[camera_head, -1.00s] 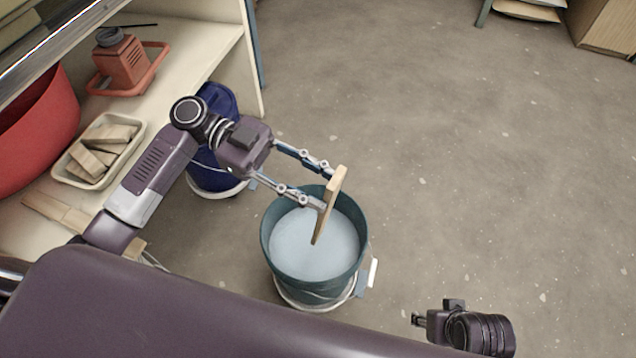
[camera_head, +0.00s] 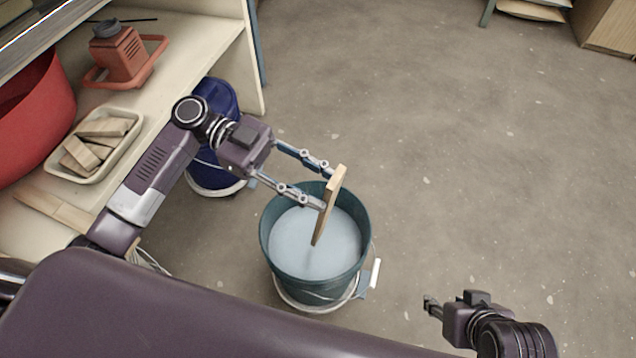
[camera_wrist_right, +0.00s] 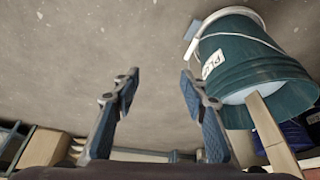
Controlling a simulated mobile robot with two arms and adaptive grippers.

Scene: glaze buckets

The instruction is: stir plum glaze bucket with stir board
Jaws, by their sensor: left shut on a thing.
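The plum glaze bucket (camera_head: 316,291) is dark green and stands on the floor, holding pale blue-grey liquid. It also shows in the right wrist view (camera_wrist_right: 240,62), with a partly visible label starting "PL". My left gripper (camera_head: 326,186) is shut on the wooden stir board (camera_head: 327,208) above the bucket. The board is tilted, and its lower end reaches into the bucket at the liquid. The board also shows in the right wrist view (camera_wrist_right: 272,135). My right gripper (camera_wrist_right: 158,88) is open and empty, to the right of the bucket; it also shows in the head view (camera_head: 431,307).
A blue bucket (camera_head: 211,175) stands behind my left arm, beside the shelf. The shelf (camera_head: 190,55) holds a red machine (camera_head: 121,58), a white tray (camera_head: 118,150) of wooden blocks and a red tub (camera_head: 38,120). The floor (camera_head: 480,170) on the right is clear.

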